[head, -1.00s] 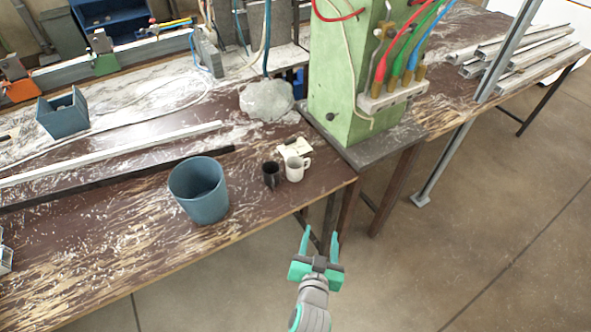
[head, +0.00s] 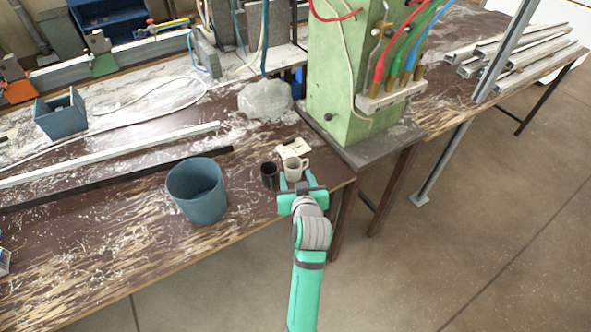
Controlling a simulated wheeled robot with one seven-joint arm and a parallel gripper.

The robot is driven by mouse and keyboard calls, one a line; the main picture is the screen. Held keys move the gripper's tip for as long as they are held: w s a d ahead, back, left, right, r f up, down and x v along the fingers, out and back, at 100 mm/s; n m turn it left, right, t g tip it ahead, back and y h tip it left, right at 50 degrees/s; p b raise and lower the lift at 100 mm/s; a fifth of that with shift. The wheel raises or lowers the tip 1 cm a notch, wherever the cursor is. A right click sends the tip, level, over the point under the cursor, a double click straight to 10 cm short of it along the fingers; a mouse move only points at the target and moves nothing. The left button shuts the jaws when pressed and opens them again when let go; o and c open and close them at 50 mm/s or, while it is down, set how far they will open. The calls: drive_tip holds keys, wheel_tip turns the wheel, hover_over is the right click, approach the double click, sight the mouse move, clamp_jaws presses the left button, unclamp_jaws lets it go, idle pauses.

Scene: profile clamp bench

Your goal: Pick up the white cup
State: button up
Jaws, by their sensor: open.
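The fingertips are at the cup's near side. The gripper body hides the cup's lower part, and I cannot tell whether the fingers touch it or stand around it.
A blue-grey bin (head: 197,203) stands left of the cups. The bench (head: 120,235) is mostly clear at front left.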

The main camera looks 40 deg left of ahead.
sight(295, 172)
drive_tip(key=shift+f+x, duration=0.15)
drive_tip(key=shift+x, duration=1.3)
drive_tip(key=shift+f+x, duration=0.1)
drive_tip(key=shift+x, duration=1.3)
drive_tip(key=c, duration=0.9)
drive_tip(key=shift+r, duration=0.1)
drive_tip(key=shift+c, duration=0.2)
